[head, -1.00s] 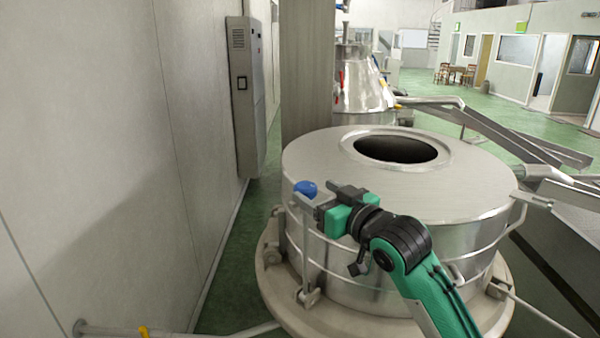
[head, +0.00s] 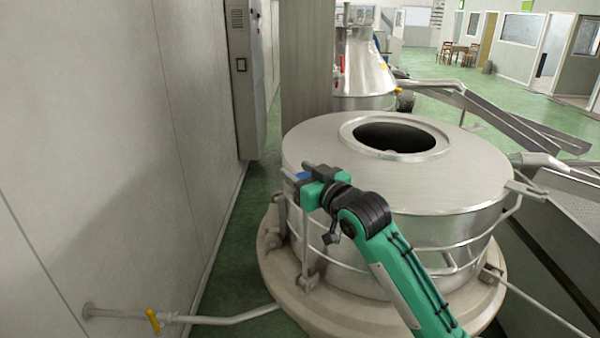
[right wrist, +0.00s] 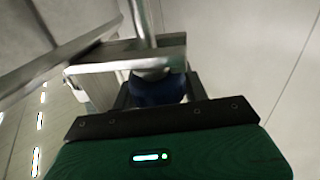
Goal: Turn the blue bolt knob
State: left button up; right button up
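The blue bolt knob (head: 304,176) is at the near left edge of the round steel vat, mostly hidden by my right gripper. In the right wrist view the knob (right wrist: 158,91) is dark blue and lies between the two dark fingers, under a metal bracket (right wrist: 125,65). My right gripper (head: 299,171) has one finger on each side of the knob. The fingers are close to it, but I cannot tell whether they press on it. My left gripper is not in view.
The steel vat (head: 460,185) with a round top opening stands on a pale base (head: 340,315). A wall (head: 90,150) runs along the left. A pipe with a yellow valve handle (head: 153,320) is low at front left. Green floor (head: 215,270) shows between.

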jog(key=shift+c, duration=0.8)
jog(key=shift+y, duration=0.3)
jog(key=shift+f+n+g+y+b, duration=0.1)
jog(key=shift+n+g+y+b, duration=0.6)
jog(key=shift+n+g+b, duration=0.1)
jog(key=n+g+y+b, duration=0.1)
jog(key=b, duration=0.1)
jog(key=n+g+y+b, duration=0.1)
jog(key=g+b, duration=0.1)
jog(key=b, duration=0.1)
jog(key=n+g+y+b, duration=0.1)
jog(key=b, duration=0.1)
jog(key=shift+s+a+f, duration=0.25)
jog(key=shift+s+a+r+n+g+y+b, duration=0.1)
jog(key=shift+n+g+y+b, duration=0.1)
jog(key=shift+n+g+b, duration=0.35)
jog(key=shift+s+r+n+g+y+b, duration=0.1)
jog(key=shift+n+g+y+b, duration=0.15)
jog(key=shift+g+b, duration=0.5)
